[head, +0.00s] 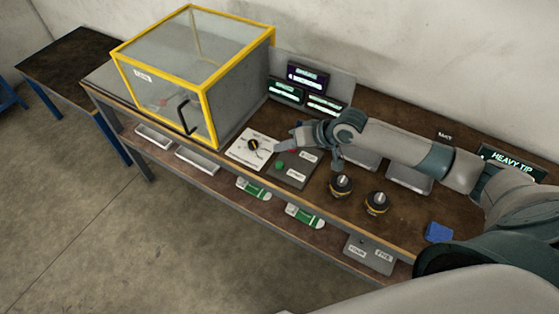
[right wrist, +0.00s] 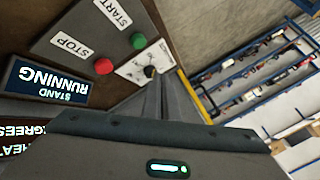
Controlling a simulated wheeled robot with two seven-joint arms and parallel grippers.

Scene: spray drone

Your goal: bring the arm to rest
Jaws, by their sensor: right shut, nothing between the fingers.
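My right arm reaches in from the right in the head view. Its gripper (head: 281,147) is shut and empty, low over the bench between the dial plate (head: 240,157) and the start/stop box (head: 294,180). In the right wrist view the shut fingers (right wrist: 167,92) point toward the black dial (right wrist: 150,72). The red stop button (right wrist: 103,66) and green start button (right wrist: 138,41) sit beside them. Whether the fingertips touch anything, I cannot tell. A display in the right wrist view reads "STAND RUNNING" (right wrist: 47,80). My left gripper is not in view.
A yellow-framed clear enclosure (head: 207,90) stands left of the gripper. Display panels (head: 306,77) stand behind. Two dark round pieces (head: 341,186) (head: 377,203) and a blue block (head: 438,232) lie on the bench front. Grey trays (head: 408,180) lie under and behind my arm.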

